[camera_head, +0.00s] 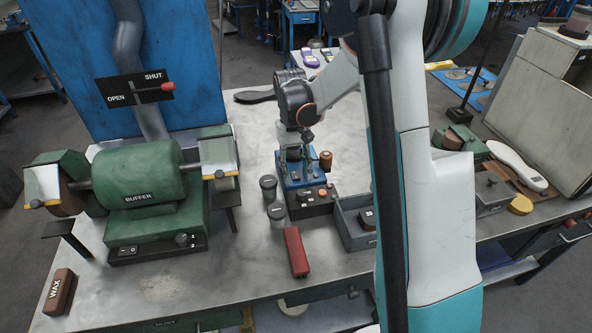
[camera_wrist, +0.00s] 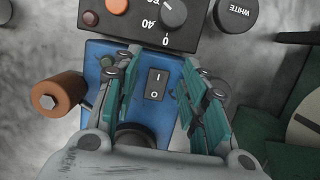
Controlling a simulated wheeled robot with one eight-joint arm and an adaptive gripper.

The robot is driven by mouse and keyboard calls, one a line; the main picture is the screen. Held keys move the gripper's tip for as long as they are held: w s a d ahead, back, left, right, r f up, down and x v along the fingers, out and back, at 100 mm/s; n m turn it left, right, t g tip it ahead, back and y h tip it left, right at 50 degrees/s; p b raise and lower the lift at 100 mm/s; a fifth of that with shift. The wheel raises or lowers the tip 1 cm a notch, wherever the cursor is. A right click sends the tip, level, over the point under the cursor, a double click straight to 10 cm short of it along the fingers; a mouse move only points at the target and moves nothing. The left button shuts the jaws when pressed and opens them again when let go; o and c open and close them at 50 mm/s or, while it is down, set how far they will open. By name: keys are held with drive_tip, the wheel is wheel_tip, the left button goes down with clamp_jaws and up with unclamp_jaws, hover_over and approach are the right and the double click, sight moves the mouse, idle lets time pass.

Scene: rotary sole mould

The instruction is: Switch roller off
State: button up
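The roller unit is a small blue box (camera_head: 294,177) on the metal bench, with a brown roller (camera_head: 326,160) on its side. In the wrist view the blue box (camera_wrist: 154,53) and roller (camera_wrist: 58,97) show from above. A black rocker switch (camera_wrist: 157,84) marked I and O is on the box top. I cannot tell which side is pressed in. My gripper (camera_wrist: 157,66) is open and empty above the box, one finger on each side of the switch. In the head view my gripper (camera_head: 293,138) is over the box; the arm partly hides it.
A black control box (camera_head: 312,203) with a dial and orange and red buttons adjoins the blue box. Lidded pots (camera_head: 268,188), a red block (camera_head: 296,252) and a grey tray (camera_head: 354,224) are close by. The green buffer (camera_head: 150,190) stands left. The front of the bench is mostly clear.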

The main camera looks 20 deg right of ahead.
sight(293, 171)
drive_tip(key=v, duration=1.2)
idle(0.3)
drive_tip(key=shift+s, duration=0.1)
drive_tip(key=s+a+r+n+t, duration=0.1)
drive_tip(key=s+a+r+t, duration=0.1)
drive_tip(key=s+r, duration=0.3)
drive_tip(key=s+a+r+t, duration=0.2)
drive_tip(key=s+a+t, duration=0.1)
drive_tip(key=s, duration=0.3)
drive_tip(key=s+a+f+t, duration=0.1)
drive_tip(key=s+t, duration=0.1)
drive_tip(key=s, duration=0.4)
drive_tip(key=s+a+f+n+t, duration=0.1)
drive_tip(key=s+a+t, duration=0.1)
drive_tip(key=s, duration=0.4)
drive_tip(key=shift+t+h, duration=0.3)
drive_tip(key=shift+t, duration=0.3)
